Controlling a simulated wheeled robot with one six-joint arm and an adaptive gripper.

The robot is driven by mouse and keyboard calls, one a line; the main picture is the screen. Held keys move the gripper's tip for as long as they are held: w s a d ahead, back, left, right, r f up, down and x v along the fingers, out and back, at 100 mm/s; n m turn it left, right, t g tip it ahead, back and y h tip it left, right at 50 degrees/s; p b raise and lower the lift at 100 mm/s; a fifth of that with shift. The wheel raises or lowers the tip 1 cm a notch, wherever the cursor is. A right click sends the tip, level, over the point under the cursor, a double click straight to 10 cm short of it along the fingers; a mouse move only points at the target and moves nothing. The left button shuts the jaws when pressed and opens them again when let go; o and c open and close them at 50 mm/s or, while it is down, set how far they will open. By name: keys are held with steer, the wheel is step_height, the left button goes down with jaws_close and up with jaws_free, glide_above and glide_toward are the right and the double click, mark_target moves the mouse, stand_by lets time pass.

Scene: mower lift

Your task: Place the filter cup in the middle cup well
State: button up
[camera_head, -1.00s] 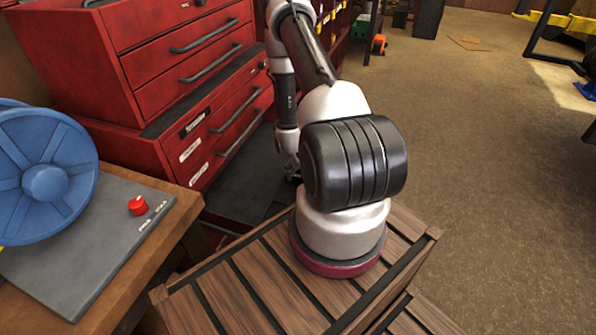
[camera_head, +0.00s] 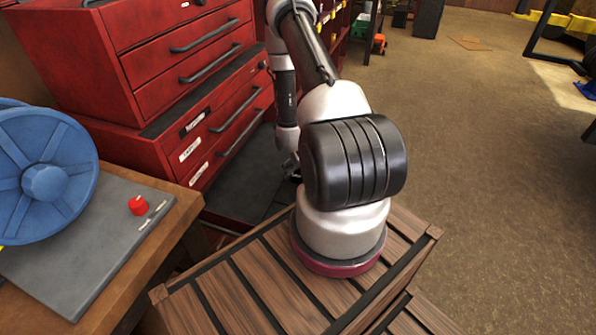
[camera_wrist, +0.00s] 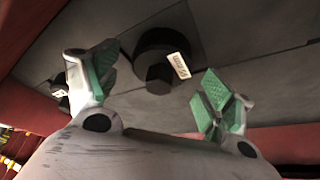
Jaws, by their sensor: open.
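My gripper (camera_wrist: 158,95) is open in the wrist view, its two green-padded fingers spread wide with nothing held between them. Beyond the fingertips, a black round piece with a smaller dark cylindrical part (camera_wrist: 158,78) shows on a dark grey surface. A white label (camera_wrist: 178,65) lies at its right side. I cannot tell whether this piece is the filter cup or a cup well. In the head view my gripper (camera_head: 290,168) is small and partly hidden behind my arm, low beside the red cabinet. No filter cup can be made out there.
A red drawer cabinet (camera_head: 175,60) stands left of my arm, with a dark surface (camera_head: 243,180) at its foot. A bench at left holds a blue wheel (camera_head: 45,180) and a red knob (camera_head: 138,205). Open floor (camera_head: 480,170) lies to the right.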

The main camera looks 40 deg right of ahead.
steer(key=s+a+r, duration=0.1)
steer(key=a+r, duration=0.2)
steer(key=r, duration=1)
steer(key=s+a+r+n, duration=0.1)
steer(key=a+r, duration=0.1)
steer(key=r, duration=1)
steer(key=s+a+r, duration=0.1)
steer(key=a+r, duration=0.2)
steer(key=r, duration=1)
steer(key=s+a+r+n, duration=0.1)
steer(key=s+a+r, duration=0.3)
steer(key=s+r, duration=0.3)
steer(key=s+a+r+y, duration=0.1)
steer(key=s+a+r, duration=0.4)
steer(key=s+r, duration=0.3)
steer(key=shift+s+n, duration=0.4)
steer(key=shift+s, duration=0.8)
steer(key=shift+a, duration=0.1)
